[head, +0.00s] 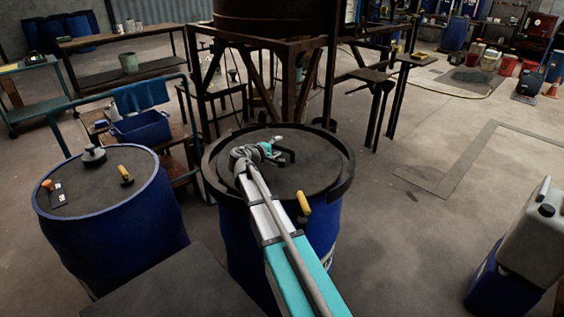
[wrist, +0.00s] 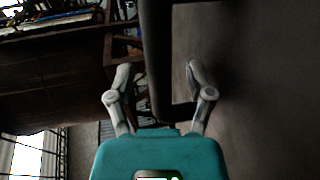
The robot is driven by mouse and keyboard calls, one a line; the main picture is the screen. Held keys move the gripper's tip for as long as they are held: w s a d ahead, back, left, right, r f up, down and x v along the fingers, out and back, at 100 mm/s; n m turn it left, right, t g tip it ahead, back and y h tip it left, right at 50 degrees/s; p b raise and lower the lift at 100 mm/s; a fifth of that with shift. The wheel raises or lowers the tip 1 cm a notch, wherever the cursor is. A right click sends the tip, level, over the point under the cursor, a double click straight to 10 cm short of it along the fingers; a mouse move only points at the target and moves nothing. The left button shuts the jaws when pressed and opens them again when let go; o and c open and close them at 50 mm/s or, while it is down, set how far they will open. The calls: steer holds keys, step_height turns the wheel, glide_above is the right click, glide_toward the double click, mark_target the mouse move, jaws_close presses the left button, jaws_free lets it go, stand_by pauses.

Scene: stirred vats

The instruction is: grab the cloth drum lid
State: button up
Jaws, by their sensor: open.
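The drum lid (head: 315,165) is a dark round disc with a raised rim on the middle blue drum (head: 240,238). A black bar handle (head: 289,156) stands on it. In the wrist view the lid (wrist: 265,90) fills the right side, and its handle (wrist: 155,60) runs down between the fingers and bends right. My gripper (head: 271,148) is over the lid beside the handle. In the wrist view my gripper (wrist: 158,76) is open, one finger on each side of the bar, with visible gaps. My arm covers part of the lid.
A yellow-handled tool (head: 304,203) is at the lid's near edge. Another blue drum (head: 110,235) with small tools on top stands left. A rusty frame (head: 270,42) stands close behind. A grey jerrycan (head: 535,235) is at right. Floor between is clear.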

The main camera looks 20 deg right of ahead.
stand_by(0.4)
jaws_close()
